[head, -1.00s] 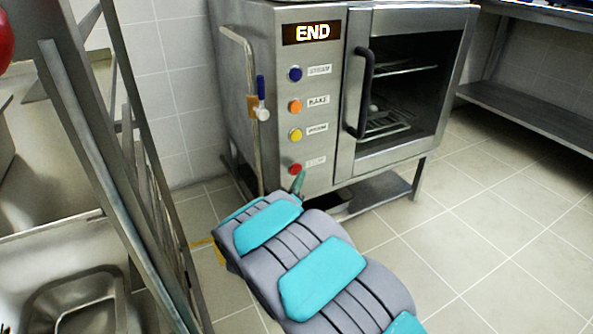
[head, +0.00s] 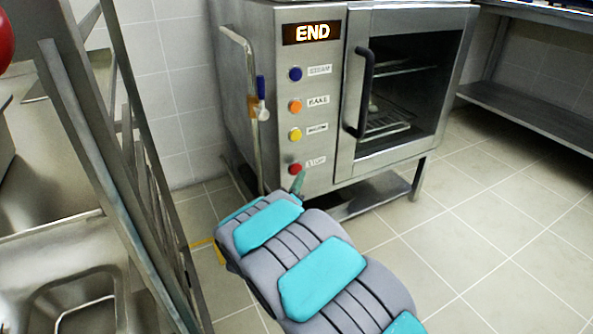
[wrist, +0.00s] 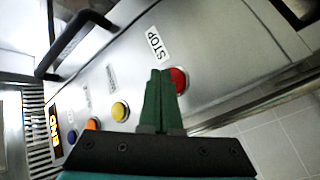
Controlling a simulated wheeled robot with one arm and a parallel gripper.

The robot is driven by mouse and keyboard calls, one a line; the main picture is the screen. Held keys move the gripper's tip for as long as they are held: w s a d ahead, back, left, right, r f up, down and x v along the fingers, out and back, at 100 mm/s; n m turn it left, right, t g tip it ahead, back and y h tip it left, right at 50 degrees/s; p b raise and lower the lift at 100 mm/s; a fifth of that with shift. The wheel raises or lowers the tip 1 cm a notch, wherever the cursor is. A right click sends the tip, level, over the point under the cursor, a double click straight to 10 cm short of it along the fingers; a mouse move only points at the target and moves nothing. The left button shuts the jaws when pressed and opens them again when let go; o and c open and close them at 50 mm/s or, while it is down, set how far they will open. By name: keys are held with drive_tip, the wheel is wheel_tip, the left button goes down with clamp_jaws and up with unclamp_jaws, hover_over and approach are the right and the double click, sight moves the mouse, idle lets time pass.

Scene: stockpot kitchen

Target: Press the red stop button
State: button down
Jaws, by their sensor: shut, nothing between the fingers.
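The red stop button (head: 295,169) is the lowest of a column of buttons on the front panel of the steel oven (head: 322,181), beside a label reading STOP. It also shows in the wrist view (wrist: 178,80). My gripper (head: 299,181) is shut and empty, its green fingertips just below and to the right of the button in the head view. In the wrist view its fingertips (wrist: 160,74) overlap the button's edge. I cannot tell whether they touch it.
Above the red button are yellow (head: 295,134), orange (head: 295,106) and blue (head: 295,74) buttons. The oven door (head: 410,85) has a dark vertical handle (head: 366,93). A pipe with a blue-handled valve (head: 261,87) runs up the oven's left side. A metal rack (head: 108,150) stands at left.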

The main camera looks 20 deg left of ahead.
drive_tip(key=shift+w+a+r, duration=0.1)
idle(0.3)
drive_tip(key=shift+w+a+p, duration=0.15)
drive_tip(key=shift+a+p, duration=0.05)
drive_tip(key=shift+p, duration=0.5)
drive_tip(key=shift+w+a+p, duration=0.3)
drive_tip(key=shift+a+p, duration=0.05)
drive_tip(key=shift+p, duration=0.05)
idle(0.7)
drive_tip(key=shift+s+d, duration=0.55)
drive_tip(key=shift+d, duration=0.1)
drive_tip(key=shift+s+d+b, duration=0.3)
drive_tip(key=shift+s+d, duration=1.35)
drive_tip(key=shift+d, duration=0.25)
